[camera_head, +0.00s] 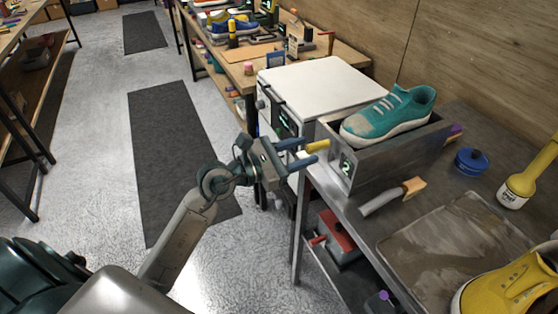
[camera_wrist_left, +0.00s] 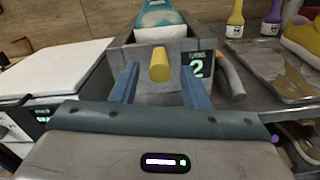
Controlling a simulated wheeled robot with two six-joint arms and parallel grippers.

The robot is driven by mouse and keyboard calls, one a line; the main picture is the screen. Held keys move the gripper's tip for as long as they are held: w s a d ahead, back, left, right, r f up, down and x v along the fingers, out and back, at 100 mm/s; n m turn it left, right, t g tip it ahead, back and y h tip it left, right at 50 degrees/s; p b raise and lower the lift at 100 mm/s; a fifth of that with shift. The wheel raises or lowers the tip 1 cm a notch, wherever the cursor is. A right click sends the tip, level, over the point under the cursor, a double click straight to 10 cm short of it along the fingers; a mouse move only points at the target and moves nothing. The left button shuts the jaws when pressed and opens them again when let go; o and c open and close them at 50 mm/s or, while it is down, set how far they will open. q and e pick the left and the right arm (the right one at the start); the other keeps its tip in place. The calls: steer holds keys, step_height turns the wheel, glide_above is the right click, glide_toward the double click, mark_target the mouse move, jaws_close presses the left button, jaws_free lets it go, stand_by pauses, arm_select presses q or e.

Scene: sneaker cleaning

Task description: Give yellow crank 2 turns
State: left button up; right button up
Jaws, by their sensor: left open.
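The yellow crank handle (camera_head: 317,147) sticks out from the front of a grey metal box (camera_head: 395,165) on the bench. It also shows in the left wrist view (camera_wrist_left: 159,65), between my open fingers. The box bears a small display reading 2 (camera_head: 346,168) and holds a teal sneaker (camera_head: 392,116). My left gripper (camera_head: 305,155) is open, with one blue finger on each side of the yellow handle. I cannot tell whether either finger touches it. My right gripper is not in view.
A white-topped cabinet (camera_head: 315,84) stands left of the box. A brush (camera_head: 394,196), a metal tray (camera_head: 455,250), a blue round container (camera_head: 471,160), a yellow bottle (camera_head: 524,177) and a yellow sneaker (camera_head: 510,292) are on the bench. A red-topped box (camera_head: 336,235) sits below.

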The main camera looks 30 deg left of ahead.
arm_select(q)
steer(key=shift+b+v, duration=0.4)
steer(key=shift+v, duration=2.55)
